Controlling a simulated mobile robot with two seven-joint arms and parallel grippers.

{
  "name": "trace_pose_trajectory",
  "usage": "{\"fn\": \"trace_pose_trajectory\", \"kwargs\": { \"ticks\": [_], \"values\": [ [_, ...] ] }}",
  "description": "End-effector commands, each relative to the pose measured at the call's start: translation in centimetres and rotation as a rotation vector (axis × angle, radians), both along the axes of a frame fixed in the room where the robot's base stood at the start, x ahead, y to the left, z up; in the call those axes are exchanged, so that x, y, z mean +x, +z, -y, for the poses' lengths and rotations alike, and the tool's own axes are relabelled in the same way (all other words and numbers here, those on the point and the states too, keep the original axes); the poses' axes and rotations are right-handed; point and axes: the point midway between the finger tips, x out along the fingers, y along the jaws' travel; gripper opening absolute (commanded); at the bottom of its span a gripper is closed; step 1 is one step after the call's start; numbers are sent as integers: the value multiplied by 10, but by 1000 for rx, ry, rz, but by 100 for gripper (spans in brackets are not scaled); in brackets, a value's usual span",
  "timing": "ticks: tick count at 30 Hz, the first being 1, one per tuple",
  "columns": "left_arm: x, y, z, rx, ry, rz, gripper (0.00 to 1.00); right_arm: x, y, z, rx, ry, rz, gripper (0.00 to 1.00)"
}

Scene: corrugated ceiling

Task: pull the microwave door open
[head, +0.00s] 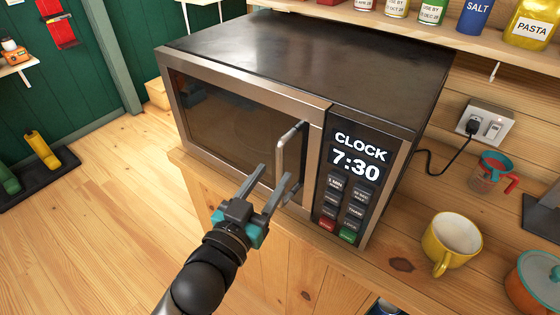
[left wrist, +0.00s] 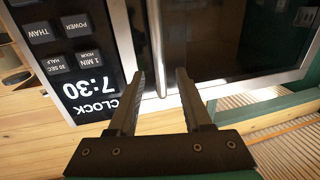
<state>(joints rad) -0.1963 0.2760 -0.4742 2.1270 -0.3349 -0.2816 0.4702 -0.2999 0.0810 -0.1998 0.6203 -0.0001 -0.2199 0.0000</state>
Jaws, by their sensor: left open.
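The microwave (head: 290,65) stands on a wooden counter with its door (head: 225,110) shut flush to the body. Its upright metal handle (head: 290,150) is at the door's right edge, beside the clock and button panel. My left gripper (head: 275,174) is open in front of the handle's lower part. In the left wrist view the handle (left wrist: 157,45) lines up with the gap between the open fingers (left wrist: 161,82), and its end shows near the tips. I cannot tell whether either finger touches it. My right gripper is not in view.
A shelf with jars runs above.

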Motion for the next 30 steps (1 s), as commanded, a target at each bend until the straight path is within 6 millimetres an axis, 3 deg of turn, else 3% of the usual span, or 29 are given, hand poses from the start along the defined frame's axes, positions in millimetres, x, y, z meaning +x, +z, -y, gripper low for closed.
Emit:
{"fn": "trace_pose_trajectory", "kwargs": {
  "ticks": [9,22,30],
  "values": [
    [35,0,16,0,0,1,50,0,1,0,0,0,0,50],
    [42,0,20,-1,-1,0,50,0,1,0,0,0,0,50],
    [42,0,20,-1,0,0,22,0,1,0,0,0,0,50]
  ]
}}
